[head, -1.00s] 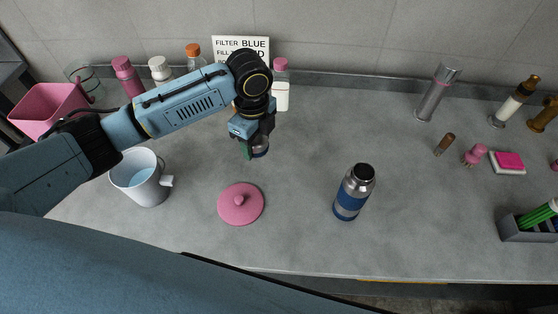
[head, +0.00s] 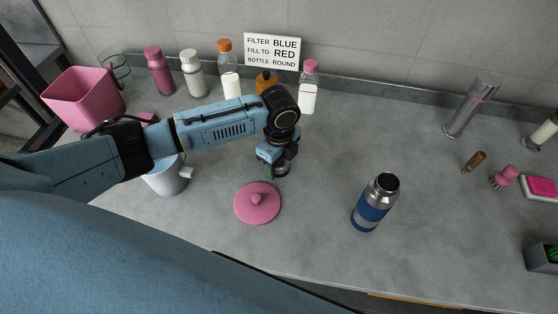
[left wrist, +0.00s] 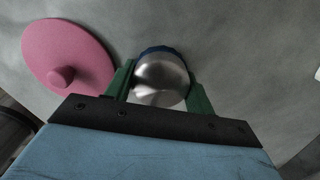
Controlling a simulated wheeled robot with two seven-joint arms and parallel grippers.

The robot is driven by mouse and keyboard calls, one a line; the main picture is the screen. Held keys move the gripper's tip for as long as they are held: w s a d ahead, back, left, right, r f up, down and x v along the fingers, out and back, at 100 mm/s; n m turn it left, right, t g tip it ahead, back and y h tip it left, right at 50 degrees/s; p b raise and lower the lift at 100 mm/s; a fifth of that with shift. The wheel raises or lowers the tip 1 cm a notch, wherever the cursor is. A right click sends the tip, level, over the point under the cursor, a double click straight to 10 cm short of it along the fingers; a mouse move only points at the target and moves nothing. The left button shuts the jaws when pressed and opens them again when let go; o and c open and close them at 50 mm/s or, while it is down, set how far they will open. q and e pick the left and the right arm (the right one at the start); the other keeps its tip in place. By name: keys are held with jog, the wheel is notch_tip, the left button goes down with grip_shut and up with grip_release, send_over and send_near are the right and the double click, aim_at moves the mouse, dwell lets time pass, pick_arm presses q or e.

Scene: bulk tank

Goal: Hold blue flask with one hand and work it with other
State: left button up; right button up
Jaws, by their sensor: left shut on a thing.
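The blue flask (head: 374,204) stands upright on the counter, right of centre in the head view. Its steel neck is open at the top, with a dark mouth. My left gripper (head: 276,170) is to the left of the flask, apart from it, low over the counter. It is shut on a rounded steel cap with a blue rim, seen in the left wrist view (left wrist: 161,80) between the green fingers. I cannot tell whether the cap touches the counter. My right gripper is not in view.
A pink lid (head: 257,204) lies just left of the gripper. A white mug (head: 168,182) stands partly behind my arm. Several bottles, a pink bin (head: 84,97) and a sign (head: 272,51) line the back. A steel cylinder (head: 470,107) and small tools stand right. Counter around the flask is clear.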

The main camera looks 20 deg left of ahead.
pick_arm(q)
jog(key=o, duration=1.1)
notch_tip(320, 180, up, 12)
jog(key=shift+r+p, duration=0.15)
jog(key=shift+p, duration=0.8)
